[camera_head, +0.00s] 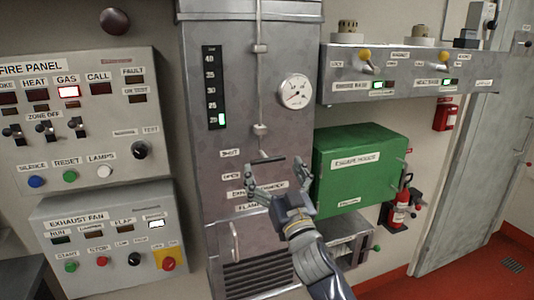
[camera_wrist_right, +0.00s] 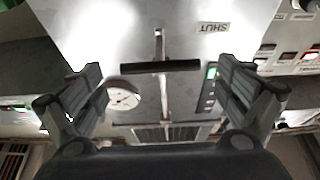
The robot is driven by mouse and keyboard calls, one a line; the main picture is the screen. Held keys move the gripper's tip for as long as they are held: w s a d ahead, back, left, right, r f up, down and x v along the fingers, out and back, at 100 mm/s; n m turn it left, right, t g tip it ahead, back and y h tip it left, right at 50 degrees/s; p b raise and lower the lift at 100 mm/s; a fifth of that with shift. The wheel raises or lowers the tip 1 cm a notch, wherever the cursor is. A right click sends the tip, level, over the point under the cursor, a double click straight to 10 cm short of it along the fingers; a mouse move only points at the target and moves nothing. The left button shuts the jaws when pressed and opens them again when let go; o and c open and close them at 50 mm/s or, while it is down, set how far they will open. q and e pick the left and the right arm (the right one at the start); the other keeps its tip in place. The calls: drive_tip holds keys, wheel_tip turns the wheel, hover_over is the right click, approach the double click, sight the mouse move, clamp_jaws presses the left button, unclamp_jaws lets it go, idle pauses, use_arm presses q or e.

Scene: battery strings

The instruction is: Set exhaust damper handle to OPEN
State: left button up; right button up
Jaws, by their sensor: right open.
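The exhaust damper handle (camera_head: 266,161) is a dark horizontal bar on the front of the grey metal cabinet (camera_head: 205,105). In the head view it lies between the SHUT label (camera_head: 229,153) and the OPEN label (camera_head: 231,177), nearer SHUT. My right gripper (camera_head: 278,182) is open just below and in front of the handle, its fingers pointing at the cabinet. In the right wrist view the handle (camera_wrist_right: 160,66) spans the gap between the spread fingers (camera_wrist_right: 160,80), with no finger seen closed on it. The SHUT label (camera_wrist_right: 214,27) appears upside down there. My left gripper is out of view.
A green box (camera_head: 360,155) stands out close to the right of my right gripper. The fire panel (camera_head: 80,120) and exhaust fan panel (camera_head: 110,240) are at the left. A round gauge (camera_head: 295,92) is above. A lower pale handle (camera_head: 235,242) is below left.

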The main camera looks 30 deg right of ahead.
sight(268, 158)
drive_tip(key=shift+p+x, duration=0.4)
drive_tip(key=shift+x, duration=1.5)
